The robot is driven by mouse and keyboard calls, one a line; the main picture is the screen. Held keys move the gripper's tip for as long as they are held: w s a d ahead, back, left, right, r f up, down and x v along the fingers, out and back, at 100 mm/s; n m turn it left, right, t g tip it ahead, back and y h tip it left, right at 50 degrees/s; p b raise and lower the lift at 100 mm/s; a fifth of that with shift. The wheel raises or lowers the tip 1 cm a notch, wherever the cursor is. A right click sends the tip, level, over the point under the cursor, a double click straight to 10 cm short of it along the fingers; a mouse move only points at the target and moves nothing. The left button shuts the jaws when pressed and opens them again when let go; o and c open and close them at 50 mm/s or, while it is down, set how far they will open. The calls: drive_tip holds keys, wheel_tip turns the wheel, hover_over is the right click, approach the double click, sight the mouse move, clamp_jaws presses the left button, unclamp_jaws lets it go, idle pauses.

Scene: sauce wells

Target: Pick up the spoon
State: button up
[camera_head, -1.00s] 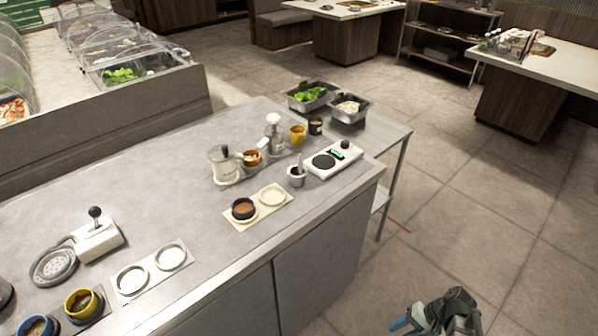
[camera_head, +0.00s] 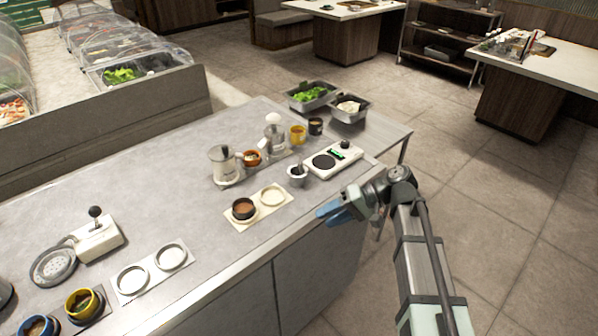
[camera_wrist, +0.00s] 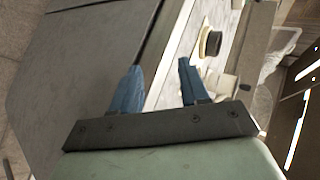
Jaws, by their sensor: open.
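The spoon (camera_head: 304,163) seems to stand in a small grey metal cup (camera_head: 297,178). Only its upper handle shows, and the rest is hidden in the cup. The cup is on the grey counter, left of the white scale. My gripper (camera_head: 334,213) is at the counter's front edge, in front of and right of the cup, apart from it. Its blue fingers also show in the wrist view (camera_wrist: 158,84), spread with nothing between them. I cannot make out the spoon in the wrist view.
A white scale (camera_head: 347,152) stands right of the cup. A black bowl (camera_head: 243,213) of brown sauce sits on a pale two-well tray (camera_head: 237,226) left of my gripper. A jug (camera_head: 224,174) and small cups stand behind. The counter's left middle is mostly clear.

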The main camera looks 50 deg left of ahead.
sight(300, 164)
drive_tip(key=a+r+n, duration=0.1)
drive_tip(key=a, duration=0.1)
drive_tip(key=a+r+n+h, duration=0.1)
drive_tip(key=a+r, duration=0.1)
drive_tip(key=shift+a+r+t, duration=0.15)
drive_tip(key=shift+t, duration=0.15)
drive_tip(key=w+a+r+n+t+h, duration=0.1)
drive_tip(key=a+r+t+h, duration=0.1)
drive_tip(key=a+r, duration=0.2)
drive_tip(key=w+a+r+n+t+h, duration=0.2)
drive_tip(key=a+r+t, duration=0.1)
drive_tip(key=r, duration=0.3)
drive_tip(key=w+a+r+n+t+h, duration=0.1)
drive_tip(key=a+r+n+t, duration=0.1)
drive_tip(key=a+r, duration=0.3)
drive_tip(key=shift+w+a+r+t+h, duration=0.2)
drive_tip(key=shift+w+a+t+h, duration=0.1)
drive_tip(key=shift+a+t+h, duration=0.25)
drive_tip(key=f, duration=1.3)
drive_tip(key=shift+s+d+f, duration=0.15)
drive_tip(key=shift+d+f, duration=0.1)
drive_tip(key=shift+f, duration=0.1)
clamp_jaws()
